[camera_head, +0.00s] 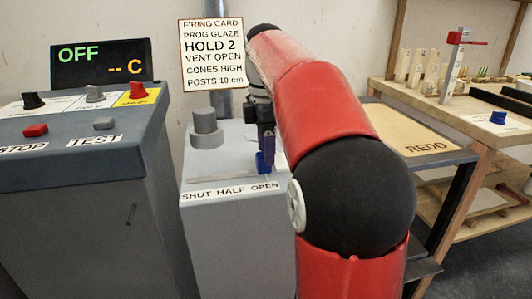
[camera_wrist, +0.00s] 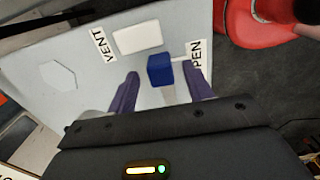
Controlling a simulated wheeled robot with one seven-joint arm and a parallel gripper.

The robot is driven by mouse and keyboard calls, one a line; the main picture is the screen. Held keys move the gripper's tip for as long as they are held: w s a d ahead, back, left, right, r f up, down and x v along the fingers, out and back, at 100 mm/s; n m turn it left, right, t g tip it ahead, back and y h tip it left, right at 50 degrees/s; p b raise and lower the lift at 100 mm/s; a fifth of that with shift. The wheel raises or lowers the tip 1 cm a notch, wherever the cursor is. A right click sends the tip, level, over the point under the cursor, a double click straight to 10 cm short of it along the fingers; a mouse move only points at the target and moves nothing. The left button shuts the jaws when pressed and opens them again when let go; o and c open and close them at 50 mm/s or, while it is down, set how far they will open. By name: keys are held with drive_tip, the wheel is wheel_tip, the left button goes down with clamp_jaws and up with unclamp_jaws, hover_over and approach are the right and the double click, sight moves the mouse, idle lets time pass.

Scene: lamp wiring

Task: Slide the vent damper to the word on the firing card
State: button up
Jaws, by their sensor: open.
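The firing card (camera_head: 211,54) hangs on the wall and reads VENT OPEN among its lines. The vent damper is a small blue knob (camera_head: 263,162) on top of the grey vent box (camera_head: 235,235), whose front label strip (camera_head: 231,193) reads SHUT HALF OPEN. The knob stands above the word OPEN. In the wrist view the blue knob (camera_wrist: 160,69) is level with the partly hidden OPEN label (camera_wrist: 197,55), with a thin pale strip pointing to it. My gripper (camera_wrist: 162,78) is open, its purple fingers on either side of the knob with gaps showing.
A kiln control box (camera_head: 80,140) with knobs and an OFF display (camera_head: 100,63) stands at left. A grey cylinder (camera_head: 205,127) rises from the vent box. A REDO board (camera_head: 425,140) and a wooden bench (camera_head: 480,125) are at right.

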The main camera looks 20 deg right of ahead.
wheel_tip(320, 180, up, 5)
drive_tip(key=shift+r, duration=0.1)
idle(0.6)
drive_tip(key=shift+s+a+m, duration=0.15)
drive_tip(key=shift+s+m, duration=0.15)
drive_tip(key=shift+s, duration=0.05)
drive_tip(key=s+a+f+m+t, duration=0.2)
drive_tip(key=s+a+f+m, duration=0.2)
drive_tip(key=s+f+m, duration=0.3)
drive_tip(key=s+a+f+m+t, duration=0.3)
drive_tip(key=s+f+m, duration=0.5)
drive_tip(key=s+f, duration=0.4)
drive_tip(key=shift+s+a+t, duration=0.3)
drive_tip(key=shift+a, duration=0.4)
